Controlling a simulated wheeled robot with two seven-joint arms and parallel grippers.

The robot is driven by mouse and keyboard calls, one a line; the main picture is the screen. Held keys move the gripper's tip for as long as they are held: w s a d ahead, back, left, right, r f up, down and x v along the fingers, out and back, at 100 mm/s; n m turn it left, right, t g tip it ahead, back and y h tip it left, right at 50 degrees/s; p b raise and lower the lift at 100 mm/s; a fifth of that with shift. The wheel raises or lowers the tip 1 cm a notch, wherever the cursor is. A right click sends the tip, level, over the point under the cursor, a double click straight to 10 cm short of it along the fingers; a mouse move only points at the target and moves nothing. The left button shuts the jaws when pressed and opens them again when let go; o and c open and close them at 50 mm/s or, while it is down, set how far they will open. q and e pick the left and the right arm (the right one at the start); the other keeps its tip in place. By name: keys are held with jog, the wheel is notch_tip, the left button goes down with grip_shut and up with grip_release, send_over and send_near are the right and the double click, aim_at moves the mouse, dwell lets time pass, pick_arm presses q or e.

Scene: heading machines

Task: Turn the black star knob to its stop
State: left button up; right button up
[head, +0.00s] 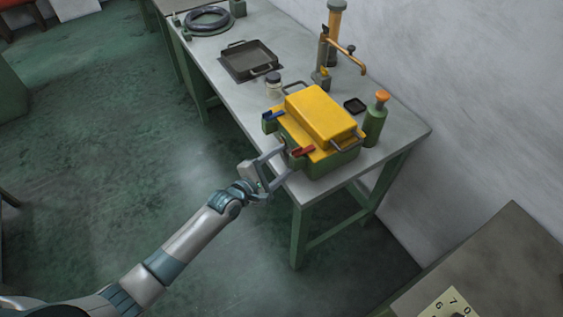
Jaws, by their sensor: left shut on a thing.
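A green and yellow machine (322,118) stands at the near end of the grey bench. It has a blue lever (273,114) and a red lever (303,151) on its near left side. My left gripper (289,160) reaches in from the lower left to this side, between the levers and near the red one. Its fingers close on something small at the machine's front, where the black star knob would be. The knob itself is too small or hidden by the fingers to make out. My right gripper is not in view.
On the bench (222,75) are a dark tray (249,59), a jar (273,86), a brass tap (345,50), a green bottle with an orange top (375,118) and a coiled hose (207,20). The wall is close behind. Floor left of the bench is clear.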

pick_arm(q)
jog(key=shift+f+m+t+b, duration=0.15)
jog(key=shift+m+t+b, duration=0.25)
jog(key=shift+m, duration=0.2)
jog(key=o, duration=1)
jog(key=shift+o, duration=0.3)
jog(key=shift+s, duration=0.1)
